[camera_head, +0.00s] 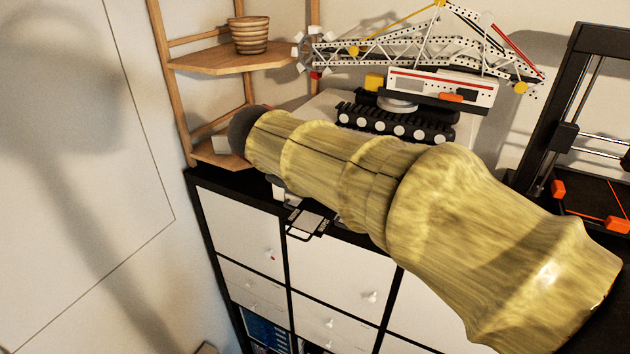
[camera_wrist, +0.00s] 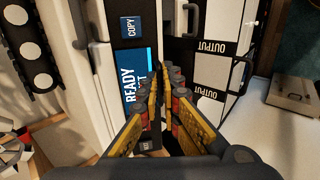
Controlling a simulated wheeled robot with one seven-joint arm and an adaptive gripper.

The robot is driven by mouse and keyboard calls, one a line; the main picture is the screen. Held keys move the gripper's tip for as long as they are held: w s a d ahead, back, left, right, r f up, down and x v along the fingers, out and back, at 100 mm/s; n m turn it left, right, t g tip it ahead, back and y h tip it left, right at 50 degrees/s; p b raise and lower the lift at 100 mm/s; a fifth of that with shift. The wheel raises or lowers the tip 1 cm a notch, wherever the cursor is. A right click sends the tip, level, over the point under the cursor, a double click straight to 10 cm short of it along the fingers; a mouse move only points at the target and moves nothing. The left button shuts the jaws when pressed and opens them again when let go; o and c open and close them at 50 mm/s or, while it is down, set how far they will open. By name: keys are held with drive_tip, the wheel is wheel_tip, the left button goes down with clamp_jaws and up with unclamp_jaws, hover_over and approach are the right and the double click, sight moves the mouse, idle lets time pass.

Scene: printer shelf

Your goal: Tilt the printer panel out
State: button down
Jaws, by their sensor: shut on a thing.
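The printer panel (camera_wrist: 128,44) is a dark strip with a blue COPY key and a blue READY display in the wrist view. My gripper (camera_wrist: 164,70) is at the panel's right edge, its two fingers close together and shut on that edge. The fingers hide part of the panel, and the exact contact is hard to see. To the right is the printer's output tray (camera_wrist: 212,72), marked OUTPUT; it also shows below my arm in the head view (camera_head: 308,222). In the head view my arm hides the panel, my gripper and most of the printer.
A tracked crane model (camera_head: 395,122) stands on top of the printer. A wooden corner shelf (camera_head: 215,60) with a striped pot (camera_head: 249,35) is at the left. A black-framed 3D printer (camera_head: 570,130) stands at the right. A white-doored cabinet (camera_head: 240,225) is below.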

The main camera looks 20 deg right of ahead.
drive_tip(key=shift+r, duration=0.15)
drive_tip(key=c, duration=2.3)
unclamp_jaws()
drive_tip(key=v, duration=1.2)
